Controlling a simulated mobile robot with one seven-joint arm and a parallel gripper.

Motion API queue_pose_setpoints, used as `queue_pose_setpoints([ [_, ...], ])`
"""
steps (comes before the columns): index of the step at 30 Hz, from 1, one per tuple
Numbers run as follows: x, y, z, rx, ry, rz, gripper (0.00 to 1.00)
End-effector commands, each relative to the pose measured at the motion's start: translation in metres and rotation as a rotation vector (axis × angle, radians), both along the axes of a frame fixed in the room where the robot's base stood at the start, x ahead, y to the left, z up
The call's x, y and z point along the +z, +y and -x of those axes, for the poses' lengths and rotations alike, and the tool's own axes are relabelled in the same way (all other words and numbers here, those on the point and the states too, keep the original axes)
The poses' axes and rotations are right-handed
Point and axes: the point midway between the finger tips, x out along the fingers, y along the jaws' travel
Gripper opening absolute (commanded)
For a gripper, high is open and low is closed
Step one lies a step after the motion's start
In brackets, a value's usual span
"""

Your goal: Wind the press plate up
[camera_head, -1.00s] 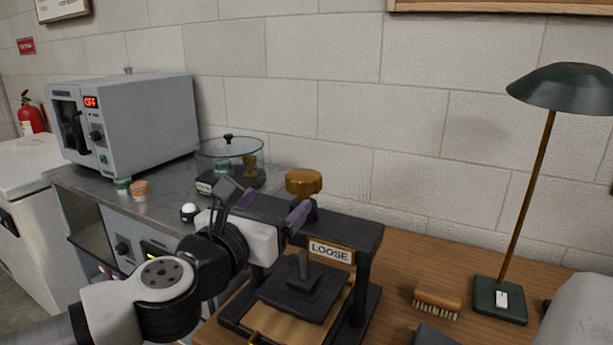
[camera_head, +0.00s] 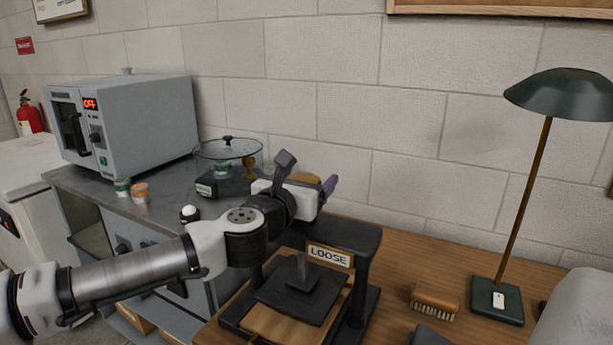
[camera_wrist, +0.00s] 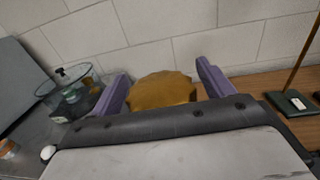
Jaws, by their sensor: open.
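The press is a black frame (camera_head: 368,262) on the wooden bench, with a sign reading LOOSE (camera_head: 329,256) on its crossbar. Its black press plate (camera_head: 300,297) hangs under the crossbar on a short screw, over a wooden board. The brass knob (camera_head: 303,177) on top is mostly hidden behind my gripper (camera_head: 308,172) in the head view. In the wrist view the knob (camera_wrist: 162,91) shows between the two purple fingers of my open gripper (camera_wrist: 163,85), with a gap on each side. I cannot tell whether the knob's lower part is level with the fingertips.
A brush (camera_head: 436,299) and a green lamp (camera_head: 497,300) stand to the right. A block wall is behind.

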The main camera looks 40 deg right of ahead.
Motion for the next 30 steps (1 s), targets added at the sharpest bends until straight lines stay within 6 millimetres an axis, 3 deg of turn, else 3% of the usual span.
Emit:
queue_pose_setpoints([
  [11, -0.0005, -0.0046, -0.0022, 0.0, 0.0, -0.001, 0.79],
  [21, -0.0004, -0.0044, -0.002, 0.0, 0.0, -0.001, 0.36],
  [30, -0.0009, -0.0045, -0.0016, 0.041, -0.001, 0.0, 0.36],
])
